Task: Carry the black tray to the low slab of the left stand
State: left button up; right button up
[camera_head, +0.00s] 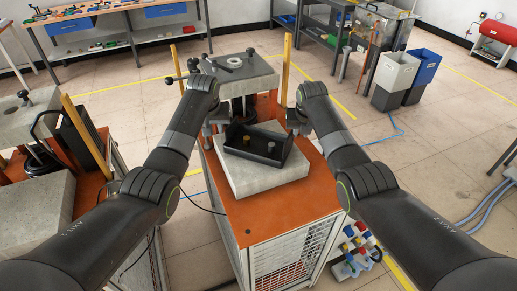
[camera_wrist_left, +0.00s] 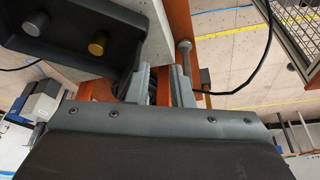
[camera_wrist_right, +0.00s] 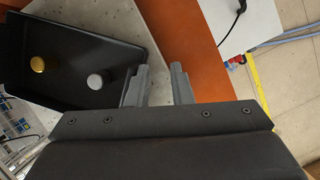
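The black tray (camera_head: 278,158) lies on the low grey slab (camera_head: 262,184) of the middle orange stand. It holds a brass weight and a grey weight, clearer in the left wrist view, where the tray (camera_wrist_left: 60,48) shows at upper left. My left gripper (camera_head: 212,128) is beside the tray's left end, with its fingers (camera_wrist_left: 162,85) apart and nothing between them. My right gripper (camera_head: 298,124) is by the tray's right end; its fingers (camera_wrist_right: 157,85) are also apart and empty, beside the tray (camera_wrist_right: 90,40). The left stand's low slab (camera_head: 38,210) looks bare, partly cut off.
The middle stand's raised block (camera_head: 240,72) stands behind the tray, between yellow posts (camera_head: 286,68). The left stand has its own raised block (camera_head: 25,115), a yellow post (camera_head: 82,137) and a cable. A floor gap separates the stands. Bins (camera_head: 396,72) stand at upper right.

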jog(key=shift+r, duration=0.1)
pick_arm(q)
jog(key=v, duration=0.9)
pick_arm(e)
jog(key=v, duration=1.1)
jog(key=shift+s+r, duration=0.25)
jog(key=shift+r, duration=0.1)
